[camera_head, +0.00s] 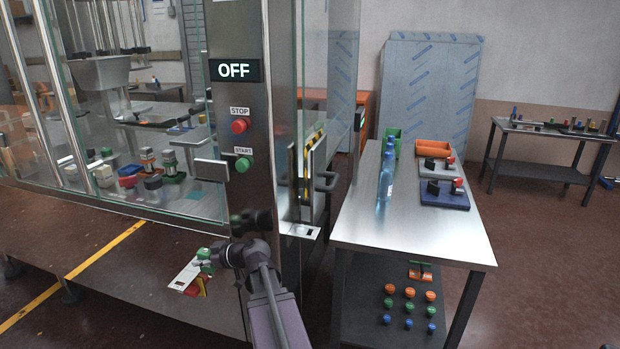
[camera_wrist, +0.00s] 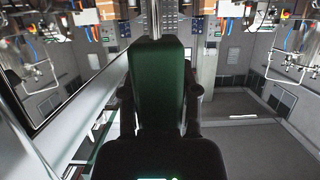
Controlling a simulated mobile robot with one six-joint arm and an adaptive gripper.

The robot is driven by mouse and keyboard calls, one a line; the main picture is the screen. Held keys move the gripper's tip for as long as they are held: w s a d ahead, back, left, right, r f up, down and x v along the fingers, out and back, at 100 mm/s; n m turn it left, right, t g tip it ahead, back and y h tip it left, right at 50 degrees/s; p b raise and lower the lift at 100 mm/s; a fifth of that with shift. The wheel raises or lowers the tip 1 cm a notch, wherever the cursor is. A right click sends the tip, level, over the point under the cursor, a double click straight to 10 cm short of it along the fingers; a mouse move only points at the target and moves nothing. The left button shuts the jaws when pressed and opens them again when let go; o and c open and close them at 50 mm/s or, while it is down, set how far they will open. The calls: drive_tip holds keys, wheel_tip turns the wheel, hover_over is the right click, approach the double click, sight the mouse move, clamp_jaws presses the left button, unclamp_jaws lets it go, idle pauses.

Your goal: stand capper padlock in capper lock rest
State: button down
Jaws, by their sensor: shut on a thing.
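My gripper (camera_head: 213,258) is at the front of the filler cabinet, below its START button, shut on a green padlock (camera_head: 204,254). In the wrist view the padlock appears as a dark green block (camera_wrist: 160,72) between the two dark fingers of my gripper (camera_wrist: 160,95). On the steel table (camera_head: 385,228) at the right, a grey rest (camera_head: 428,172) and a blue rest (camera_head: 455,203) each carry a black block and a red piece. I cannot tell which, if either, is the capper lock rest.
A white plate (camera_head: 183,276) and a red and yellow piece (camera_head: 196,288) show beside my gripper. Glass-walled machinery fills the left. The table's near end is clear.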

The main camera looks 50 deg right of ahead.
wheel_tip(320, 180, up, 11)
drive_tip(key=p, duration=0.9)
drive_tip(key=shift+f, duration=0.15)
